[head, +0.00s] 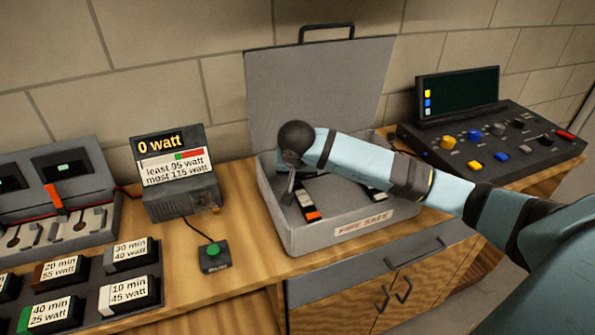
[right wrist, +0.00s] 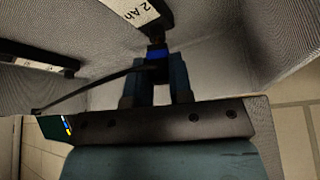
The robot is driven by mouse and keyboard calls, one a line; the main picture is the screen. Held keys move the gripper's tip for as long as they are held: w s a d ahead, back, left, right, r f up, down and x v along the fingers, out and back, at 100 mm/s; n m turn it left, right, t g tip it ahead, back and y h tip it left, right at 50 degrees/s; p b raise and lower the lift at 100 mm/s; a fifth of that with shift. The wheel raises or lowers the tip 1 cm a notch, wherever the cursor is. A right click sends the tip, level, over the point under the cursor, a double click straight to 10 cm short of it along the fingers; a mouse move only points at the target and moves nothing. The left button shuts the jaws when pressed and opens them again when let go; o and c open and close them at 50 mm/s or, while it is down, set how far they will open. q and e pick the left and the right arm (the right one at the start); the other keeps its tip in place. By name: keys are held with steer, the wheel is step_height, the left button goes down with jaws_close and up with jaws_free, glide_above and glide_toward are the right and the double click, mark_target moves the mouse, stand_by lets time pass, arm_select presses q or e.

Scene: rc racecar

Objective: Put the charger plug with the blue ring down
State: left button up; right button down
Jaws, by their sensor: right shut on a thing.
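My right gripper (right wrist: 158,85) is shut on the charger plug with the blue ring (right wrist: 157,56), which shows between the fingertips in the right wrist view. A dark cable runs from the plug to the left. The plug's tip is at the end of a black battery with a "2 Ah" label (right wrist: 135,10); I cannot tell whether it is seated in it. In the head view my right arm reaches into the open grey fire safe box (head: 295,240), and its wrist hides the plug. My left gripper is not in view.
Batteries (head: 308,208) lie in the box, whose lid (head: 315,90) stands open behind. A meter reading "0 watt" (head: 178,180) and a green button (head: 213,257) are left of it. Labelled blocks (head: 130,275) fill the front left. A control console (head: 490,140) stands at right.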

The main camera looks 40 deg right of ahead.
steer(key=c, duration=1)
jaws_free()
steer(key=shift+r, duration=0.1)
steer(key=shift+v, duration=5.95)
